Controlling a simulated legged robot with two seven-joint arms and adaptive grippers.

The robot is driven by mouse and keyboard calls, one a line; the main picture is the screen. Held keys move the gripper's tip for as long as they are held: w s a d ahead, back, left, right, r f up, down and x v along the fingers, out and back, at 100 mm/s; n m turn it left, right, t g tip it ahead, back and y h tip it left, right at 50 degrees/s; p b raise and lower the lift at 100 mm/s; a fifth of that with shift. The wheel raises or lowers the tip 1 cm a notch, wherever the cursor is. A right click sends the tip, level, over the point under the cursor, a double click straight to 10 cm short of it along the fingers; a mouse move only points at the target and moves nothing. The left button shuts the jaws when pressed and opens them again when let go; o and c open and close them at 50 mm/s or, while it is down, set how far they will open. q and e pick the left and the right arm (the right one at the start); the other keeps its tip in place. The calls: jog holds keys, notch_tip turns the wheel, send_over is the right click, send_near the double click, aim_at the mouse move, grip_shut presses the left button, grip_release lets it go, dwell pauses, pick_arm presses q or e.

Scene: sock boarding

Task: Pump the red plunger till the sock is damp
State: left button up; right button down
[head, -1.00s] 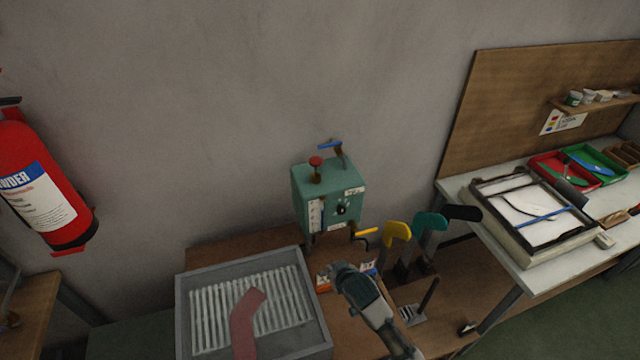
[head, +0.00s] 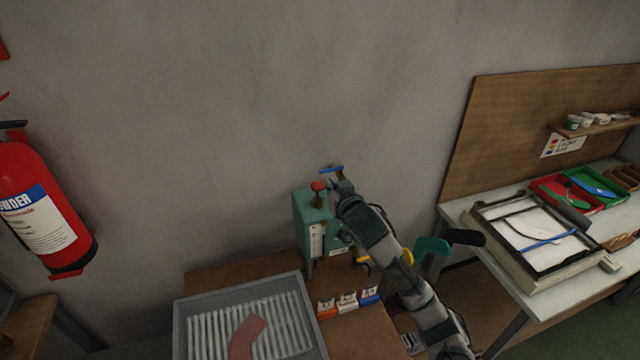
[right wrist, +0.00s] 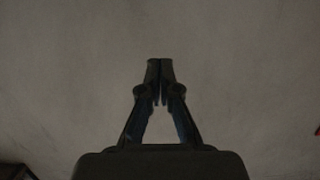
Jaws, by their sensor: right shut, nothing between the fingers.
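The red plunger (head: 318,187) stands up on top of the teal machine box (head: 311,222). My right gripper (head: 334,187) is just right of the plunger in the head view, in front of the box's right part; I cannot tell if it touches. In the right wrist view the fingers of my right gripper (right wrist: 160,68) are shut with nothing between them, against bare wall. The pinkish-red sock (head: 246,338) lies on the ribbed rack in the grey tray (head: 180,310). Whether it is damp cannot be told. My left gripper is not in view.
Three small labelled packs (head: 347,302) sit on the wooden bench. Teal (head: 433,246) and black (head: 466,238) boards stand to the right, by a white table (head: 530,276). A fire extinguisher (head: 40,210) hangs at left.

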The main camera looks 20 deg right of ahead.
jog(key=p, duration=0.2)
send_over(320, 190)
notch_tip(320, 190, down, 2)
jog(key=shift+f, duration=0.15)
notch_tip(320, 190, down, 3)
jog(key=shift+r, duration=0.15)
jog(key=shift+f, duration=0.75)
jog(key=shift+f, duration=0.1)
